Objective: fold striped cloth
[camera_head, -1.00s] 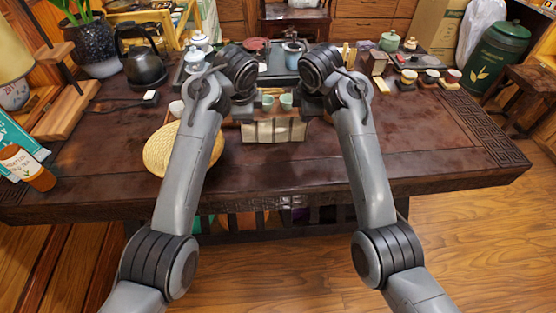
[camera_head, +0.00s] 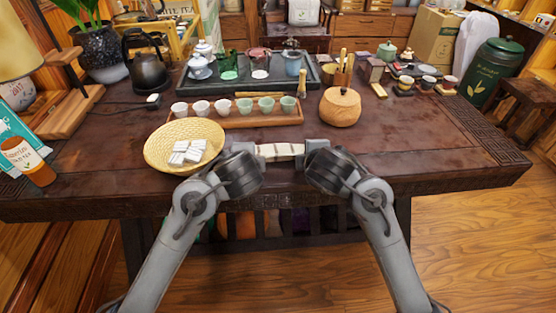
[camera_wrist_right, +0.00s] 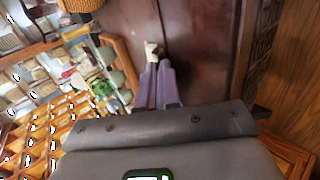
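The striped cloth (camera_head: 280,152), cream with darker bands, shows as a narrow strip between my two wrists near the table's front edge. My right gripper (camera_head: 300,152) is at the cloth's right end. In the right wrist view, the purple fingers of my right gripper (camera_wrist_right: 156,62) are close together, with a pale bit of the cloth (camera_wrist_right: 152,49) at their tips. Much of the cloth is hidden by my wrists.
A woven basket (camera_head: 158,160) with white wrapped pieces stands left of my left wrist. A wooden tray (camera_head: 230,121) with a row of cups lies behind the cloth. A round wooden jar (camera_head: 340,107) stands behind right. The right part of the table (camera_head: 440,140) is clear.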

